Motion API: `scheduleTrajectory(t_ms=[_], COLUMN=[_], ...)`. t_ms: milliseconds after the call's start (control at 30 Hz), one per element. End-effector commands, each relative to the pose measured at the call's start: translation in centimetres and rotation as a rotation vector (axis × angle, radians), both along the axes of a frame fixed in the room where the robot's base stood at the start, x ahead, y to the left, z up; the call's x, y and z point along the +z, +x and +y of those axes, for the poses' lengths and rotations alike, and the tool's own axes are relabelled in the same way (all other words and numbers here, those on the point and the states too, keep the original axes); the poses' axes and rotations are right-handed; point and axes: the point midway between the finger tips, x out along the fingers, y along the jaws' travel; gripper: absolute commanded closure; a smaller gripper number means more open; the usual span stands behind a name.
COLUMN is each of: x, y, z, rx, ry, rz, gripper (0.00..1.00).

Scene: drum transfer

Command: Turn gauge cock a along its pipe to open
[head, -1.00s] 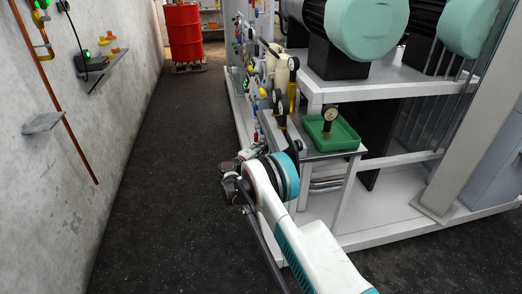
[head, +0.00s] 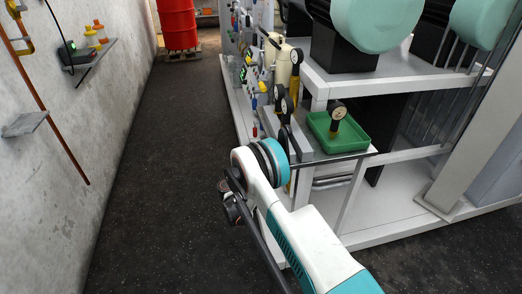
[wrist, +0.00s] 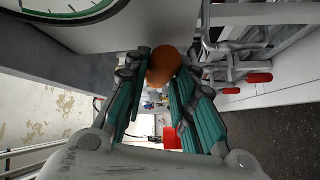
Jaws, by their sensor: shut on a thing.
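In the wrist view my gripper (wrist: 165,70) has its two teal-padded fingers on either side of a rounded orange-brown piece (wrist: 167,64), and it is shut on that piece. I cannot tell for certain whether it is the handle of gauge cock a. Its pipe is not clear in this view. Part of a large white dial (wrist: 65,12) shows close by at the upper left. In the head view my gripper is hidden behind my arm. Several black-rimmed gauges (head: 280,92) stand along the rack's left side, just beyond my arm.
A green tray (head: 356,139) holding a gauge (head: 337,113) with a yellow stem sits on the rack's ledge. Red-ended handles (wrist: 258,78) lie right of my fingers. A wall shelf (head: 98,56) is at left. The dark floor aisle (head: 150,150) is clear towards a red drum (head: 178,24).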

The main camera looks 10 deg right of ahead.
Motion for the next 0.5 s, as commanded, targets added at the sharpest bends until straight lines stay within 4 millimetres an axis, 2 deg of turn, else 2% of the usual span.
scheduleTrajectory(t_ms=[133, 167, 200, 233, 500], x=[-0.06, -0.06, -0.06, -0.06, -0.01], y=[0.0, 0.0, 0.0, 0.0, 0.02], z=[0.04, 0.04, 0.04, 0.04, 0.02], rx=[0.001, 0.001, 0.001, 0.001, -0.001], ry=[0.002, 0.002, 0.002, 0.001, 0.001], rz=[0.001, 0.001, 0.001, 0.001, 0.001], gripper=[1.0, 0.69, 0.6, 0.55, 0.55])
